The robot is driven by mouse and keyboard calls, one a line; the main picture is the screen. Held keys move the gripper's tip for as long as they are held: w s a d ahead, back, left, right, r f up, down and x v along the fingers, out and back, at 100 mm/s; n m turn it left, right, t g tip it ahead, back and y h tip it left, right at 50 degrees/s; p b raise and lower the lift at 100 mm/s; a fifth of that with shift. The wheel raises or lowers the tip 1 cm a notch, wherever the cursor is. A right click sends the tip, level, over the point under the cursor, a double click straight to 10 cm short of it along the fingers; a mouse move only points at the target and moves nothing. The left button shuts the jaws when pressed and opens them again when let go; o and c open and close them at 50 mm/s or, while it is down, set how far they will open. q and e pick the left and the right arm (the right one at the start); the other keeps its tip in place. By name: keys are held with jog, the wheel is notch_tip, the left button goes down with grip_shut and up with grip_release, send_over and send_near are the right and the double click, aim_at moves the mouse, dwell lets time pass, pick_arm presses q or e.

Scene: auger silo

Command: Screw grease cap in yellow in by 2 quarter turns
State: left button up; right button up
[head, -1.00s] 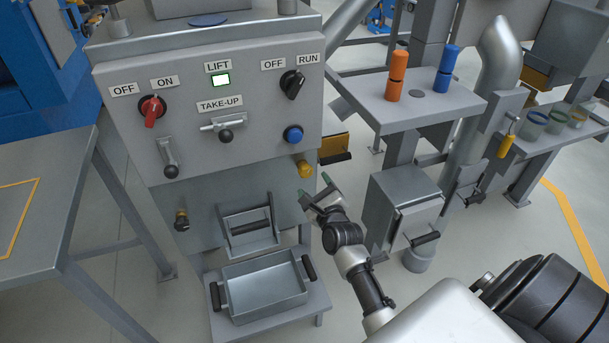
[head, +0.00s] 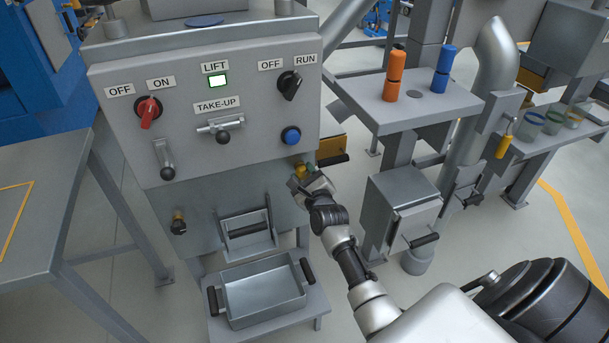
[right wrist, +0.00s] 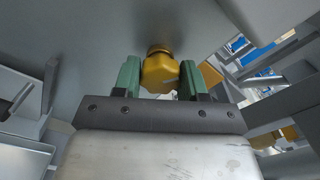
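The yellow grease cap (head: 296,167) sticks out of the grey cabinet's front (head: 215,180), low on its right side below the blue button. My right gripper (head: 306,174) is at the cap and partly covers it in the head view. In the right wrist view the faceted yellow cap (right wrist: 160,73) lies between the two green fingers of my right gripper (right wrist: 160,80). The fingers stand apart, one on each side of the cap; firm contact cannot be told. My left gripper is not in view.
A metal tray with black handles (head: 262,318) stands below. A shelf (head: 425,115) with an orange and a blue cylinder and a grey box (head: 398,205) are to the right.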

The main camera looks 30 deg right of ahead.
jog(key=shift+c, duration=0.7)
